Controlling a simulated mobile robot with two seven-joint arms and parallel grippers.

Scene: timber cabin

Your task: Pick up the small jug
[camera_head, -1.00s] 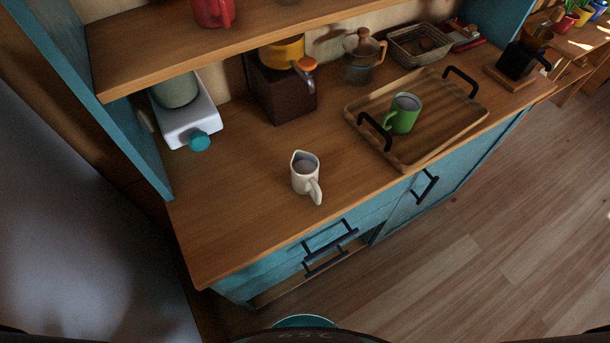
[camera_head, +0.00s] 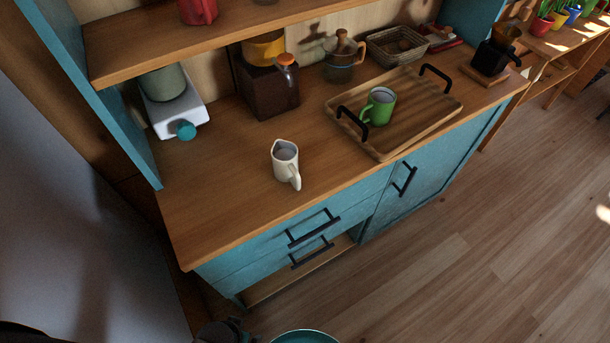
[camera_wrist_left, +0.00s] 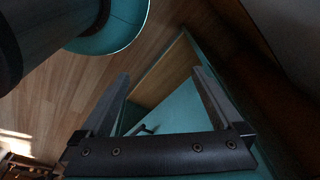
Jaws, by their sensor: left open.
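The small jug (camera_head: 286,163) is cream-white, with a spout and a handle toward the front right. It stands upright on the wooden counter (camera_head: 225,190), near the front edge, in the head view. Nothing touches it. My left gripper (camera_wrist_left: 161,72) shows in the left wrist view with its two fingers wide apart and nothing between them. It points at the blue cabinet front, below the counter top and apart from the jug. The jug is not in the left wrist view. My right gripper is in neither view.
Right of the jug is a wooden tray (camera_head: 408,133) with black handles, holding a green mug (camera_head: 380,105). A white scale (camera_head: 178,112) is at left. A shelf (camera_head: 205,40) overhangs the back.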

